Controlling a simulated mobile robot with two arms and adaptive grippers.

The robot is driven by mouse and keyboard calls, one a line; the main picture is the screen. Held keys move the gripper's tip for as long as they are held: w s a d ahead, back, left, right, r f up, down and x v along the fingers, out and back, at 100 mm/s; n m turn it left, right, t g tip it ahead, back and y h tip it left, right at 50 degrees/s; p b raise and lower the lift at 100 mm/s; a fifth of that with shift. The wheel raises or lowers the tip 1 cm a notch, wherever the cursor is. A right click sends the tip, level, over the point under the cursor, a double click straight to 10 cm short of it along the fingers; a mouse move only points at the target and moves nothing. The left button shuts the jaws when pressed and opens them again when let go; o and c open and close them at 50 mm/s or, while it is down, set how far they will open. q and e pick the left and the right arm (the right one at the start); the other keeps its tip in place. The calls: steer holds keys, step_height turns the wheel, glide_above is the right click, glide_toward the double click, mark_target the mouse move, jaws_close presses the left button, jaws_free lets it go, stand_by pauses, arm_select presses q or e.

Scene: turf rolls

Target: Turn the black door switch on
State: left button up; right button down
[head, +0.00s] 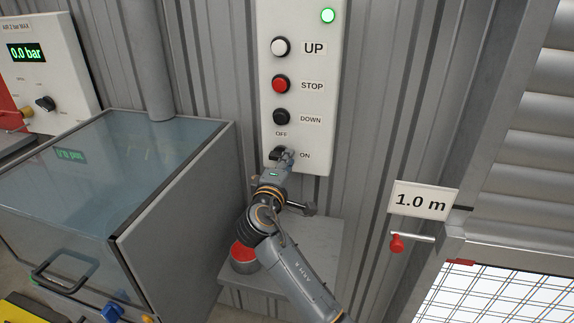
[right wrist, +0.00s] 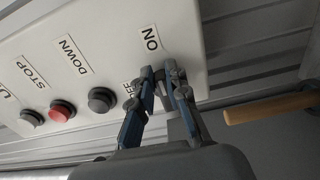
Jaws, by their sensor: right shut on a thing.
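The white door panel (head: 304,45) is on the corrugated wall, with a lit green lamp (head: 328,16) at its top. Below are a white UP button (head: 281,47), a red STOP button (head: 281,84) and a black DOWN button (head: 281,117). The black door switch (head: 275,154) is at the bottom by the OFF and ON labels, mostly hidden by my right gripper (head: 281,153). In the right wrist view the right gripper's fingers (right wrist: 160,78) are shut on it, between OFF and ON. Its exact angle is hidden. My left gripper is not in view.
A grey cabinet with a glass top (head: 110,150) stands at the left. A shelf (head: 330,240) below the panel holds a tin of red stuff (head: 243,258). A 1.0 m sign (head: 421,201) and a red-knobbed lever (head: 397,242) are at the right, beside the shutter (head: 540,140).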

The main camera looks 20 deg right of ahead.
steer(key=shift+f, duration=0.1)
steer(key=c, duration=1.3)
jaws_free()
steer(key=v, duration=1.2)
